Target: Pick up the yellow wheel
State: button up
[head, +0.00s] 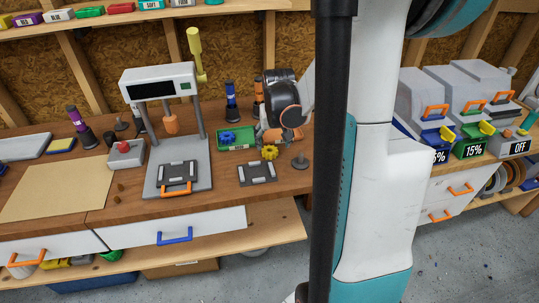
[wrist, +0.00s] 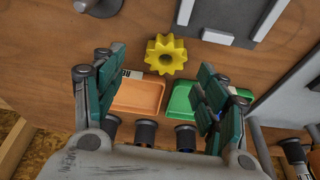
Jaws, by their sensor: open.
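The yellow wheel (head: 269,152) is a small toothed gear with a hole in its middle. It lies on the wooden bench in front of the trays. In the wrist view the yellow wheel (wrist: 166,54) shows whole, in line with the gap between my fingertips. My gripper (wrist: 155,66) is open with nothing between its fingers. In the head view my gripper (head: 284,122) hangs above the bench, just behind and right of the wheel; its fingers are partly hidden there.
A green tray (wrist: 180,98) with a blue wheel (head: 228,137) and an orange tray (wrist: 138,97) lie close by. A grey plate (head: 257,173) lies in front of the wheel, a grey knob-like stand (head: 299,161) to its right.

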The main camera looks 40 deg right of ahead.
aim_at(270, 148)
jog(key=b+x, duration=0.1)
jog(key=x, duration=0.2)
jog(key=b+x, duration=0.1)
jog(key=x, duration=0.1)
jog(key=shift+w+a+f+b, duration=0.15)
jog(key=shift+w+a+b, duration=0.1)
jog(key=shift+a+b, duration=0.05)
jog(key=c, duration=1)
